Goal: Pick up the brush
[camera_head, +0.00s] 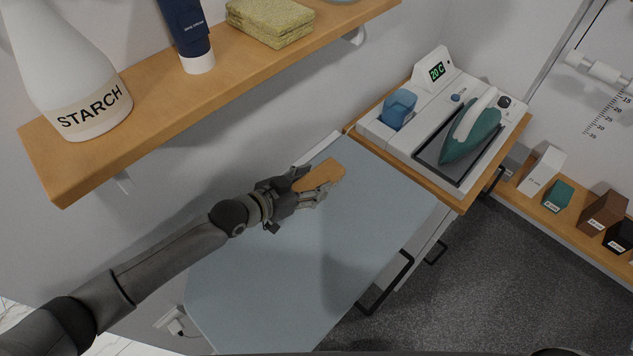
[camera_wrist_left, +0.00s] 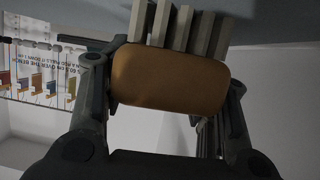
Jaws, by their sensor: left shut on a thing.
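The brush (camera_head: 324,175) has an orange-brown wooden back. It is between the fingers of my left gripper (camera_head: 303,189), over the far part of the ironing board (camera_head: 300,265). In the left wrist view the brush (camera_wrist_left: 170,78) spans the space between the two fingers of the gripper (camera_wrist_left: 168,108), which is shut on it. Pale bristle-like strips show beyond its back there. I cannot tell from these views whether the brush touches the board. My right gripper is not in view.
A wooden shelf (camera_head: 150,112) with a starch bottle (camera_head: 75,65), dark blue tube (camera_head: 186,30) and yellow sponge (camera_head: 270,20) overhangs the left. A green iron (camera_head: 468,135) sits on a white station (camera_head: 420,125) beyond the board. Small boxes (camera_head: 559,195) line a low right shelf.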

